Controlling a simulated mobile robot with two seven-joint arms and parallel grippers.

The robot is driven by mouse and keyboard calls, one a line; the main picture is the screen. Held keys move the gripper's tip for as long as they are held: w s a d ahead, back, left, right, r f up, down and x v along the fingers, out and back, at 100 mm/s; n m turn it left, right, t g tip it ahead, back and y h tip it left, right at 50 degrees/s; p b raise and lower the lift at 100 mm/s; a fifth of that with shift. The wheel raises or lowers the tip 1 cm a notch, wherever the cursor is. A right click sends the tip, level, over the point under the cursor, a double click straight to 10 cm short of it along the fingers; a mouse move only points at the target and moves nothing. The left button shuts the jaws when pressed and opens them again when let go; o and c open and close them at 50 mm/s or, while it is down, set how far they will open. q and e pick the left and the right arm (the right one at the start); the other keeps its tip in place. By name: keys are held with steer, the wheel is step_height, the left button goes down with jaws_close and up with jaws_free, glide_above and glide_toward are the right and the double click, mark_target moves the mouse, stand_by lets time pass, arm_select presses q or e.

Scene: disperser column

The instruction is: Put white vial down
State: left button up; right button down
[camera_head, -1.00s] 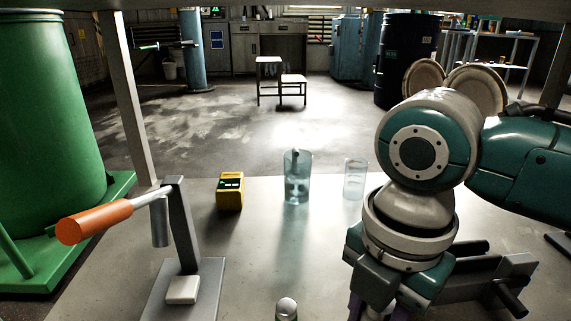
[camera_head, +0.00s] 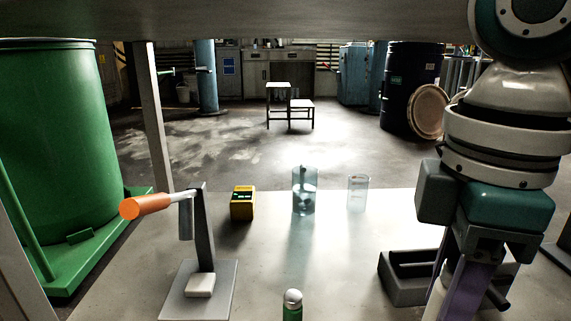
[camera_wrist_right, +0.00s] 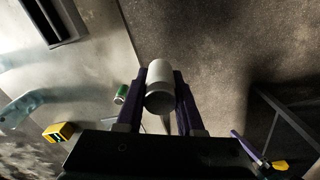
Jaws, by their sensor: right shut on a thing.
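The white vial (camera_wrist_right: 160,88) is held between the two purple fingers of my right gripper (camera_wrist_right: 160,95) in the right wrist view. In the head view a pale part of the vial (camera_head: 437,300) shows beside the purple fingers of the right gripper (camera_head: 455,300), which point down at the lower right. The vial's lower part is cut off there. A dark grey open holder (camera_head: 400,284) lies on the table behind and partly hidden by this gripper. I cannot tell the gap between vial and table. My left gripper is not in view.
A green vial with a pale cap (camera_head: 292,306) stands at the table's front. A glass beaker (camera_head: 305,200), a smaller glass (camera_head: 357,193) and a yellow device (camera_head: 242,204) stand farther back. A press with an orange handle (camera_head: 145,206) stands left. The table's middle is clear.

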steer(key=d+r+m, duration=0.4)
steer(key=r+m, duration=0.8)
steer(key=m, duration=0.2)
steer(key=shift+s, duration=0.4)
steer(key=shift+r, duration=0.1)
steer(key=s+r+p, duration=0.3)
steer(key=r+p, duration=4.1)
steer(key=p, duration=0.2)
steer(key=s+r+p, duration=0.2)
steer(key=r+p, duration=4.3)
steer(key=shift+s+r+p, duration=0.25)
steer(key=shift+s+p, duration=0.15)
steer(key=shift+f, duration=0.1)
